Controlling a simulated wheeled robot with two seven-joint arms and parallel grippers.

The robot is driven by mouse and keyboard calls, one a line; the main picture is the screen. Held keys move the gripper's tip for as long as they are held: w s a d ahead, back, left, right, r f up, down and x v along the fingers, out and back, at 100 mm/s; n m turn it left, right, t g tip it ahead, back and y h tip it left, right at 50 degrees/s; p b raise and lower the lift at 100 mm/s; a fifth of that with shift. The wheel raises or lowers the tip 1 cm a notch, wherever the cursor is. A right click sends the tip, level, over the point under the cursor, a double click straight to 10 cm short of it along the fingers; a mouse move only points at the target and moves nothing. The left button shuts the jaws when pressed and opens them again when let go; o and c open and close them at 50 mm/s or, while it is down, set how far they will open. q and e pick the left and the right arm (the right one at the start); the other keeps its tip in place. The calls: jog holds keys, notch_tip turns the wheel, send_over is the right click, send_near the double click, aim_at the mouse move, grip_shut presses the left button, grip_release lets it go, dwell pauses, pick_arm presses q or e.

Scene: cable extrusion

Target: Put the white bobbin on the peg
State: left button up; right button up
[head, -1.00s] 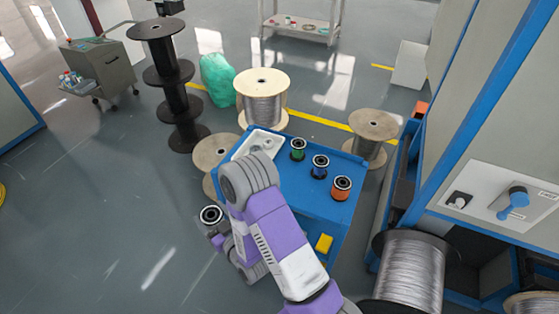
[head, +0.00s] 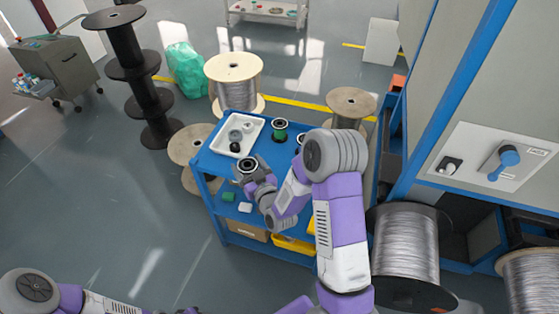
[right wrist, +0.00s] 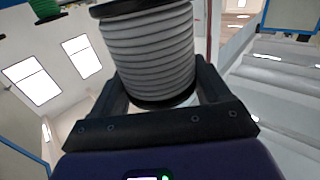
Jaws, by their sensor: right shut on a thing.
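My right gripper (head: 254,180) is shut on the white bobbin (right wrist: 150,55), which has pale windings and dark flanges. In the right wrist view the bobbin stands between the two fingers. In the head view the top of the bobbin (head: 247,164) shows by the left edge of the blue cart (head: 222,162), apart from the other bobbins. The white panel (head: 486,160) on the machine at right carries a blue round-ended part (head: 508,156) and a small dark fitting (head: 449,166); I cannot tell which is the peg. My left gripper is out of view.
A white tray (head: 261,121) with small round items and a green bobbin (head: 279,130) are on the cart; another bobbin is partly hidden by my right arm. Large spools (head: 235,88) stand behind. A big wire spool (head: 405,245) stands below the panel.

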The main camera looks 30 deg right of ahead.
jog(key=w+d+r+b, duration=0.25)
jog(key=d+b, duration=0.35)
jog(key=d, duration=0.4)
jog(key=shift+h, duration=0.3)
notch_tip(320, 180, down, 10)
jog(key=b, duration=0.2)
jog(key=shift+a+r+b, duration=0.1)
jog(key=shift+r+b, duration=0.05)
jog(key=shift+b, duration=0.15)
jog(key=shift+f, duration=0.2)
jog(key=o, duration=1.1)
jog(key=shift+r, duration=0.1)
